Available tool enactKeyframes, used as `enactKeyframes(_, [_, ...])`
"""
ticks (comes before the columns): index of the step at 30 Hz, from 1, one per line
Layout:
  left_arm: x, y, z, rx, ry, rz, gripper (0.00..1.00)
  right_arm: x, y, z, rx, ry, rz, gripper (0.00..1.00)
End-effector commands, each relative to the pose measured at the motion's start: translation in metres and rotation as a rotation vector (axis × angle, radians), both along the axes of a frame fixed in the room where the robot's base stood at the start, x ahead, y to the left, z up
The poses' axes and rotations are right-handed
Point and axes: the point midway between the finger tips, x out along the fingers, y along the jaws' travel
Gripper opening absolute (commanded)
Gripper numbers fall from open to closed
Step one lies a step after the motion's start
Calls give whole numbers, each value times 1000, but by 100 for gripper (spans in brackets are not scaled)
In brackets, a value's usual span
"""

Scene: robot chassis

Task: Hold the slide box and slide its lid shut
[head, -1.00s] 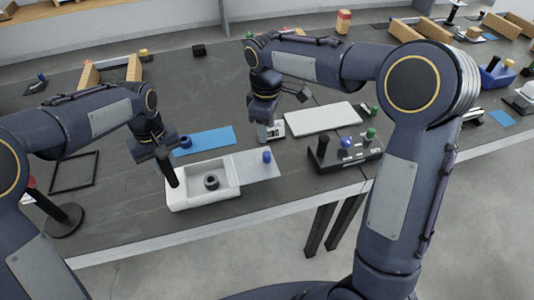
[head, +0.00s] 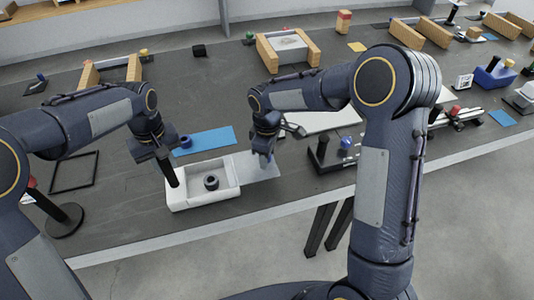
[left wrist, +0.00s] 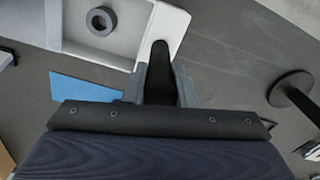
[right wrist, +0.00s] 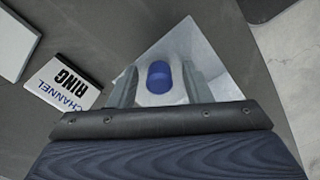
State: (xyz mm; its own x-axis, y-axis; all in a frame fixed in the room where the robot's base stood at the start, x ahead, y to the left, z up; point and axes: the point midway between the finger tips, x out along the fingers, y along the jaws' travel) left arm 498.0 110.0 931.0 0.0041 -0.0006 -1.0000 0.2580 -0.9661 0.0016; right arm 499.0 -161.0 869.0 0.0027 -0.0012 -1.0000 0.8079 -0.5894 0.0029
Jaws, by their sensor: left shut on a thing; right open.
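The white slide box (head: 205,202) sits on the table, its inside showing a dark ring (head: 211,183). Its pale lid (head: 268,172) sticks out to the right, so the box is open. My left gripper (head: 168,178) is shut on the black upright handle (left wrist: 160,75) at the box's left end. The lid's blue knob (right wrist: 159,77) shows in the right wrist view between the spread fingers of my right gripper (right wrist: 160,85). In the head view my right gripper (head: 264,160) hides the knob. I cannot tell whether the fingers touch it.
A blue mat (head: 204,140) lies behind the box. A dark block with knobs (head: 335,158) stands right of the lid. A black stand (head: 66,220) is at left. The table's front edge is close.

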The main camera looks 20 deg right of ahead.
Motion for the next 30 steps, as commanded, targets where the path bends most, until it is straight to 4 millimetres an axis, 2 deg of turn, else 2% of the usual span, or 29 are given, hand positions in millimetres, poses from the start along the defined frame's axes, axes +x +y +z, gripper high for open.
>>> enactKeyframes(2, [-4, 0, -6, 3, 15, -1, 0, 0, 0, -1, 0, 0, 0, 39])
enactKeyframes(11, [-4, 0, -6, 3, 15, -1, 0, 0, 0, -1, 0, 0, 0, 0])
enactKeyframes(19, [-4, 0, -6, 3, 16, 0, 0, 0, 5, 0, 1, -1, 3, 0])
enactKeyframes(23, [-4, 0, -6, 3, 16, 0, 0, 0, 31, 0, 1, -1, 9, 0])
enactKeyframes(30, [-4, -1, -6, 3, 16, -1, 0, 0, 98, 0, 2, -1, 8, 0])
